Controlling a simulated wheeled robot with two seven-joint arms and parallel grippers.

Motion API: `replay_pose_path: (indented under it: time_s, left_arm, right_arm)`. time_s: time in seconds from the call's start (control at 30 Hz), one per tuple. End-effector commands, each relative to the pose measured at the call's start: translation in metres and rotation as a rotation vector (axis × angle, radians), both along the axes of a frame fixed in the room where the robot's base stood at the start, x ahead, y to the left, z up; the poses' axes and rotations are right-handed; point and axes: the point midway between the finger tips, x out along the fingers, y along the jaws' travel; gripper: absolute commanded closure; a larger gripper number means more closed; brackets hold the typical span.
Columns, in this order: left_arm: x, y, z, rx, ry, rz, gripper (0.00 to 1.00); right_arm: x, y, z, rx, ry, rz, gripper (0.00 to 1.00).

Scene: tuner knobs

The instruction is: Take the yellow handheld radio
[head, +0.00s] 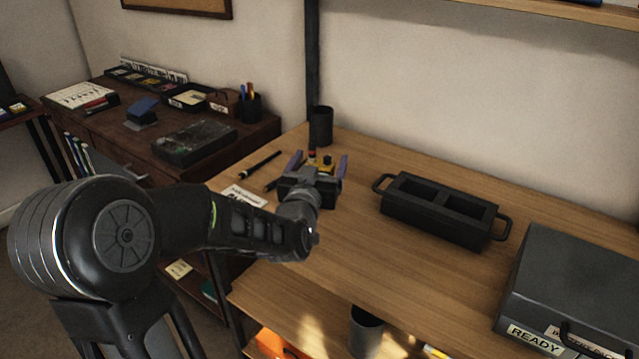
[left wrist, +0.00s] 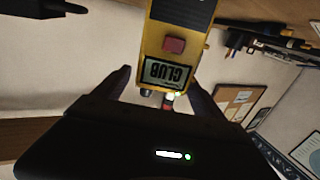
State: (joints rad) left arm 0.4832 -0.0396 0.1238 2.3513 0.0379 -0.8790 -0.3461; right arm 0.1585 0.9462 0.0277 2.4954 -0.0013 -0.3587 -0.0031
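The yellow handheld radio (head: 326,162) stands on the wooden table, partly hidden behind my left gripper (head: 319,161) in the head view. In the left wrist view the radio (left wrist: 176,45) shows a dark grille, a red button and a small display whose lettering appears upside down. My left gripper (left wrist: 158,80) is open, with one finger on each side of the radio's antenna end. A gap shows between each finger and the radio. My right gripper is not in view.
A black cup (head: 321,126) stands behind the radio. A black two-slot holder with handles (head: 436,209) sits to the right, and a grey case labelled READY (head: 575,290) beyond it. A dark pen (head: 260,165) and a paper label (head: 244,195) lie left. Bare tabletop lies between gripper and holder.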

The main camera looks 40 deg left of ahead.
Motion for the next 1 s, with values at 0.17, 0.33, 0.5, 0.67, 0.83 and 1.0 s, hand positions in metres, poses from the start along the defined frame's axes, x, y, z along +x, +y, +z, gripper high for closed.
replay_pose_path:
  time_s: [0.17, 0.33, 0.5, 0.67, 0.83, 1.0]
  left_arm:
    - [-0.0001, 0.0, 0.0001, 0.0, 0.0, 0.0, 0.35]
    - [-0.0001, 0.0, 0.0001, 0.0, 0.0, 0.0, 0.49]
    - [-0.0001, 0.0, 0.0001, 0.0, 0.0, 0.0, 0.63]
    - [-0.0001, -0.0001, 0.0, 0.0, 0.0, 0.0, 0.76]
    - [-0.0001, -0.0001, 0.0, 0.0, 0.0, 0.0, 0.9]
    - [-0.0001, -0.0001, 0.0, 0.0, 0.0, 0.0, 1.0]
  right_arm:
    - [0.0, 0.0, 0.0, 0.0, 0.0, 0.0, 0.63]
    - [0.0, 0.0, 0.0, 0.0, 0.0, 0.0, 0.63]
    - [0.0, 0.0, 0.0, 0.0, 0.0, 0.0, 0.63]
    - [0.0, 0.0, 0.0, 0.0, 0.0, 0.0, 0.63]
    - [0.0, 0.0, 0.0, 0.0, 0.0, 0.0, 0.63]
    - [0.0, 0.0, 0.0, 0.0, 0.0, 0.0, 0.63]
